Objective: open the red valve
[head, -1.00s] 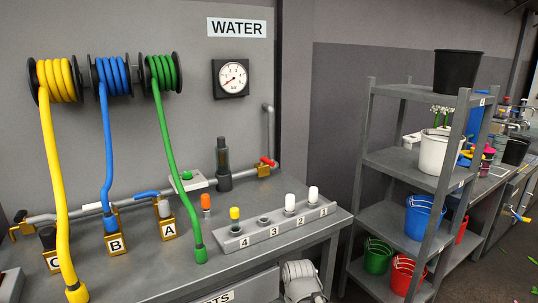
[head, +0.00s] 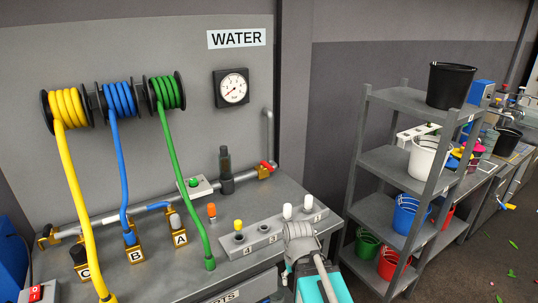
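The red valve's handle (head: 267,165) sits on a brass body at the right end of the grey pipe, below the gauge and beside the vertical pipe. The handle looks short and slanted; its exact turn is too small to tell. The round white gauge (head: 232,88) has a red needle. My arm's grey end, where my gripper (head: 300,235) is, shows at the bench's front right corner, in front of the numbered rack. It is well below and right of the red valve, apart from it. I cannot make out its fingers.
Yellow, blue and green hoses hang from reels down to the bench (head: 190,265). A dark upright cylinder (head: 225,165) and a box with a green button (head: 193,184) stand near the pipe. The numbered rack (head: 262,240) holds coloured caps. A shelf (head: 385,215) with buckets stands right.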

